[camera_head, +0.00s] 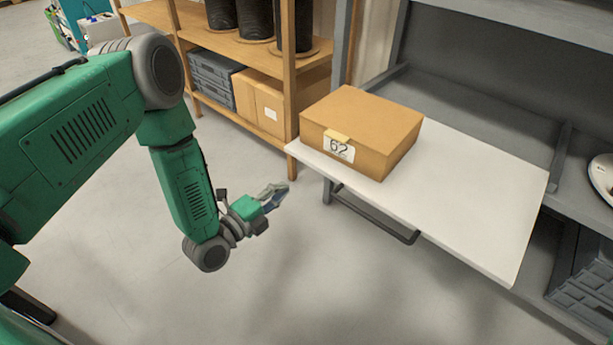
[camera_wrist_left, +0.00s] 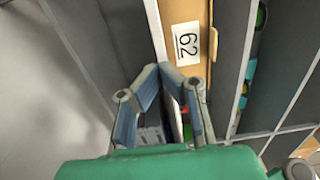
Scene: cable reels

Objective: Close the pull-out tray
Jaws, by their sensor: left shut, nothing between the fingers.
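The pull-out tray (camera_head: 460,185) is a white board that sticks out from a grey shelf unit, at the right of the head view. A dark handle bar (camera_head: 375,220) hangs under its front edge. A brown cardboard box (camera_head: 362,118) labelled 62 sits on the tray's left part; its label side also shows in the wrist view (camera_wrist_left: 187,43). My left gripper (camera_head: 277,193) is shut and empty, in front of and left of the tray, apart from it. In the wrist view the finger tips (camera_wrist_left: 163,70) point toward the box. My right gripper is in neither view.
A wooden rack (camera_head: 228,47) with black reels, a grey crate (camera_head: 213,80) and a cardboard box (camera_head: 258,100) stands behind my left gripper. A dark crate (camera_head: 588,290) and a white object (camera_head: 601,175) are at the far right. The floor (camera_head: 270,265) before the tray is clear.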

